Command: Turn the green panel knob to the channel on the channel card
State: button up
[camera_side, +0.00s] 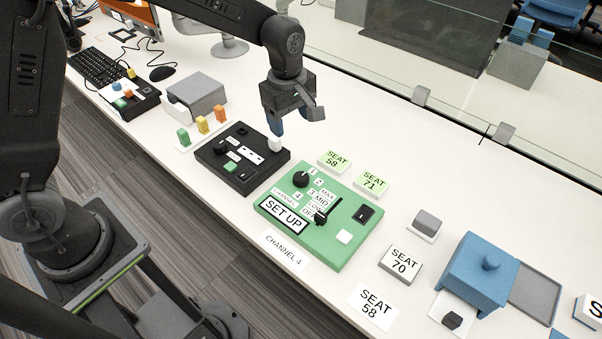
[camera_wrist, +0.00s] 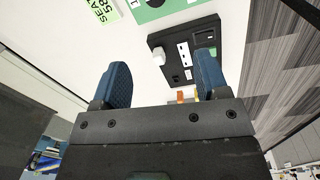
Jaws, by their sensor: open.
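The green panel (camera_side: 335,262) lies on the white table, with a round black knob (camera_side: 300,179) at its far left corner. The numbers 1 to 4 stand around the knob; its pointer is too small to read. The channel card (camera_side: 284,248) in front of the panel reads "CHANNEL 4". My gripper (camera_side: 296,122) is open and empty, above the table behind the black panel and clear of the knob. In the wrist view my gripper (camera_wrist: 163,68) shows two blue fingers apart, with part of the green panel (camera_wrist: 182,5) at the top edge.
A black lever (camera_side: 322,216) stands up from the green panel, near a black switch (camera_side: 364,213) and white button (camera_side: 344,237). The black panel (camera_side: 243,158) sits close on the left. Seat cards (camera_side: 371,181) lie behind; a blue box (camera_side: 480,272) stands right.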

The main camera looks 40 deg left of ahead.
jog(key=n, duration=0.2)
send_near(301, 176)
jog(key=shift+g, duration=0.3)
jog(key=f, duration=0.9)
jog(key=shift+w+d+f, duration=0.1)
jog(key=shift+w+f, duration=0.05)
jog(key=shift+w, duration=0.1)
jog(key=c, duration=0.9)
